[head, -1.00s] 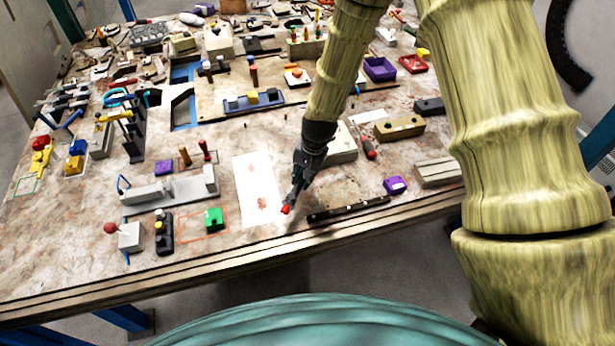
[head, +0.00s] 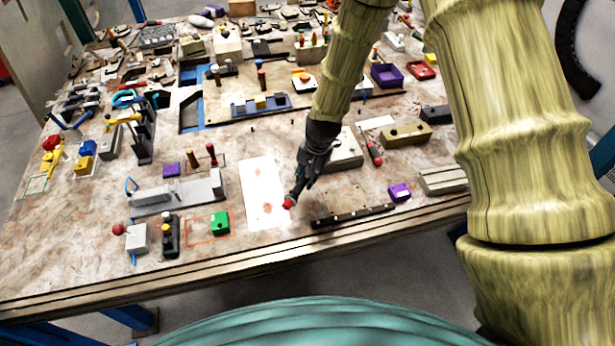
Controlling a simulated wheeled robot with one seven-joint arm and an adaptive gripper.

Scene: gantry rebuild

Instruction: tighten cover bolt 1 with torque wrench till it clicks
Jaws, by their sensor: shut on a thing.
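My gripper (head: 298,190) points down over the front middle of the bench, at the right edge of a white sheet (head: 262,180) with reddish marks. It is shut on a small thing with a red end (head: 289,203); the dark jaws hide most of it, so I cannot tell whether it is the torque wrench. I cannot tell whether its red end touches the sheet or hangs above it. I cannot make out cover bolt 1 at this size.
A grey box (head: 345,152) stands behind. Left are a grey fixture (head: 180,192) and a green block (head: 220,223). The back is crowded.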

